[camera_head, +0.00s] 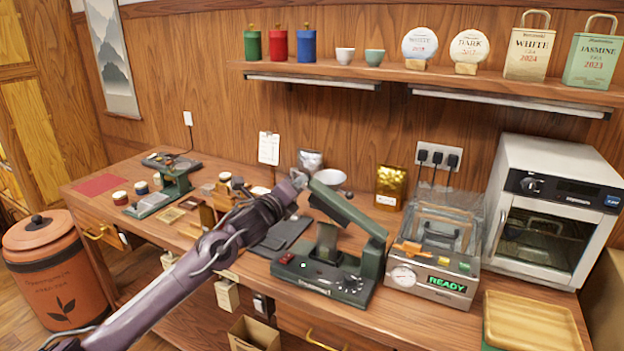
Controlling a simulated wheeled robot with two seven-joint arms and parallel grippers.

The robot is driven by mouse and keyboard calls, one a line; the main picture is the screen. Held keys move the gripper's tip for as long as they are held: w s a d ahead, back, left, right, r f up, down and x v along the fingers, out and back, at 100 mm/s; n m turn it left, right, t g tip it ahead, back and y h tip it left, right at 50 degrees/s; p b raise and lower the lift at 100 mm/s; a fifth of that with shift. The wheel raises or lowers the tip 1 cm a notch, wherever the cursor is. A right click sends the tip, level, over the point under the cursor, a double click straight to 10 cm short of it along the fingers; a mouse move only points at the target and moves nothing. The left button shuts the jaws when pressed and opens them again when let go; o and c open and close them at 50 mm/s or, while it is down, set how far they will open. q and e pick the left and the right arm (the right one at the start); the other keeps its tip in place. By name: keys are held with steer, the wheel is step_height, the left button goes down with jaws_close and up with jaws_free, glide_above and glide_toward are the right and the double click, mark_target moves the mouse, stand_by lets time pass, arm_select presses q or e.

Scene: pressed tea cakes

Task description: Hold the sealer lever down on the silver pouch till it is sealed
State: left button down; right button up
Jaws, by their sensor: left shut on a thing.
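The green heat sealer (322,277) stands at the front middle of the bench. Its long lever (350,212) is raised and slopes up to the left, with a clear gap above the lower jaw. My left gripper (300,179) is at the lever's free end and looks shut on it, though the fingertips are small and partly hidden. A silver pouch (311,159) shows just beyond the gripper; its lower part is hidden, and I cannot tell whether it touches the gripper. I see no pouch between the sealer's jaws. My right gripper is not in view.
A vacuum machine (432,288) showing READY stands right of the sealer, with a white oven (552,212) beyond it. A gold pouch (391,187) and a white bowl (332,178) stand behind. A dark flat pad (281,234) lies left of the sealer. A wooden tray (530,323) is at front right.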

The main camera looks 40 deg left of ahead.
arm_select(q)
steer(key=a+f+n+b, duration=0.3)
steer(key=f+n, duration=0.2)
steer(key=f, duration=0.6)
steer(key=shift+s+n, duration=0.3)
steer(key=shift+s, duration=0.1)
steer(key=shift+f, duration=0.1)
steer(key=c, duration=1.3)
jaws_free()
steer(key=shift+a, duration=0.1)
